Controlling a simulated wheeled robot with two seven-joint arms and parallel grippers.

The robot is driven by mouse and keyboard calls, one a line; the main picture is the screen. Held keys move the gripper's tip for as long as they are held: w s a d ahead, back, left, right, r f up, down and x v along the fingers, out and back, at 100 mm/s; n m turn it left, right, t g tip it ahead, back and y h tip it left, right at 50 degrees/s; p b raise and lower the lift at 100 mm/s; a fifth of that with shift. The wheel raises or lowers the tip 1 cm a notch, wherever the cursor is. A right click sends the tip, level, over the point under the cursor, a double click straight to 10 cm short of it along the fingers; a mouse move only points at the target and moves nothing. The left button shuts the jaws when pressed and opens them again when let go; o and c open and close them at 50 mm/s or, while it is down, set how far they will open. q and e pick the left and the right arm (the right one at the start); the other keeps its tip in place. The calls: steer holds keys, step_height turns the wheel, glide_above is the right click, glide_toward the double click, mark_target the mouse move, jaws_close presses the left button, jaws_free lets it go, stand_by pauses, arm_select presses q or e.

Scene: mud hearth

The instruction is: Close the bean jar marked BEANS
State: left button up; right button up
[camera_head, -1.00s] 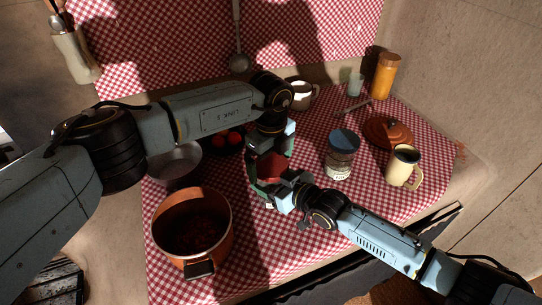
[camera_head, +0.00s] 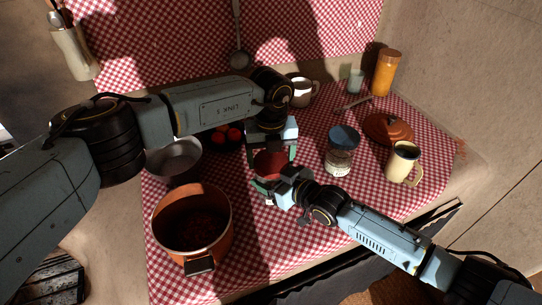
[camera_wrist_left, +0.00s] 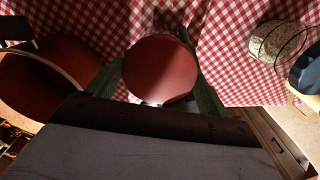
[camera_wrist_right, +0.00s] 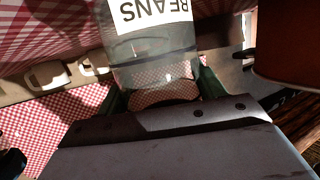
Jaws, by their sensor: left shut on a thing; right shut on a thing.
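The glass jar marked BEANS (camera_wrist_right: 148,40) shows in the right wrist view, its label upside down in the picture. My right gripper (camera_wrist_right: 160,92) is shut on the jar's clear body, and in the head view (camera_head: 264,190) it is low beside the jar. A round dark red lid (camera_wrist_left: 160,68) shows in the left wrist view from above, and also in the head view (camera_head: 271,164). My left gripper (camera_wrist_left: 158,85) is shut on this lid, a finger on each side; it also shows in the head view (camera_head: 272,158). Whether the lid is seated on the jar's rim is hidden.
An orange pot (camera_head: 228,225) stands front left, with a grey bowl (camera_head: 175,155) behind it. A blue-topped jar (camera_head: 340,160), a cream mug (camera_head: 401,165) and a terracotta lid (camera_head: 388,130) stand to the right. Bare checked cloth (camera_head: 310,225) lies at the front.

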arm_select(q)
steer(key=shift+m, duration=1.2)
steer(key=o, duration=1.1)
steer(key=shift+c, duration=0.2)
steer(key=shift+r, duration=2.3)
step_height(320, 180, up, 3)
steer(key=n, duration=0.5)
steer(key=shift+r, duration=0.2)
